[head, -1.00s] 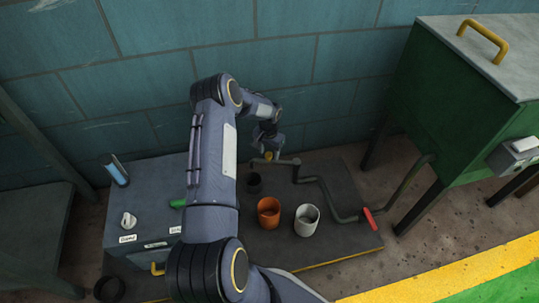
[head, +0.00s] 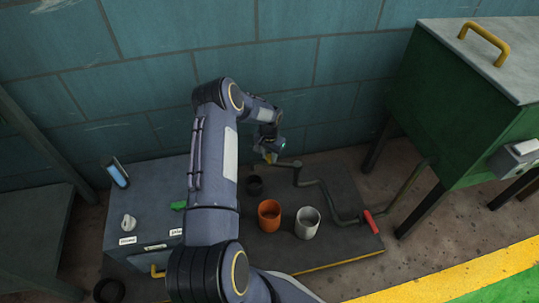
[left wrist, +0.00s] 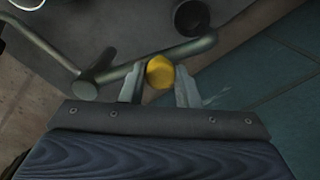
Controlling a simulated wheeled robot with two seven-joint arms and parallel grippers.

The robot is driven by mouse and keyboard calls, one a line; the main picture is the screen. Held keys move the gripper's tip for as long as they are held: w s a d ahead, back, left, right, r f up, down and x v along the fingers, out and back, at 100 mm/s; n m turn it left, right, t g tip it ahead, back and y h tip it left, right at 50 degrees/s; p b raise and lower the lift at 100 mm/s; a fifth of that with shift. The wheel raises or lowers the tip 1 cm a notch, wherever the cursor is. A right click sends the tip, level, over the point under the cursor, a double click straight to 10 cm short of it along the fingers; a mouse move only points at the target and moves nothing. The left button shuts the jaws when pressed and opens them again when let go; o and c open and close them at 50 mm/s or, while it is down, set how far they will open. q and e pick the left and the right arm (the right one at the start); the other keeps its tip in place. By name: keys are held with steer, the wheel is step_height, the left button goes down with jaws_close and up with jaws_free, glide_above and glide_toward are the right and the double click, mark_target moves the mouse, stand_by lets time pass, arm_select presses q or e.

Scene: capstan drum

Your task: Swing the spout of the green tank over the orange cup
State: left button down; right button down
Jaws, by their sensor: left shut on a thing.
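The green tank (head: 455,110) stands at the right on dark legs. A jointed grey pipe (head: 325,192) runs from it, past a red handle (head: 370,221), to a spout arm near my left gripper (head: 271,157). In the left wrist view the left gripper (left wrist: 160,80) is closed around a yellow knob (left wrist: 160,71) beside the grey spout arm (left wrist: 150,60). The orange cup (head: 269,215) stands upright on the dark platform, in front of the gripper and clear of it. The spout's far end is mostly hidden by the gripper in the head view. My right gripper is not in view.
A white cup (head: 307,222) stands right of the orange one. A small dark cup (head: 254,185) stands behind it. A grey box (head: 145,205) with a white knob is at the left. A tiled wall (head: 320,60) is close behind the arm.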

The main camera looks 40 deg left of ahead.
arm_select(q)
steer(key=shift+s, duration=0.1)
steer(key=s+d+n+p, duration=0.2)
steer(key=s+d+n, duration=0.3)
steer(key=d+n, duration=0.4)
steer(key=shift+d+n, duration=0.25)
steer(key=shift+n, duration=1.15)
steer(key=c, duration=1.1)
jaws_free()
steer(key=shift+r, duration=0.15)
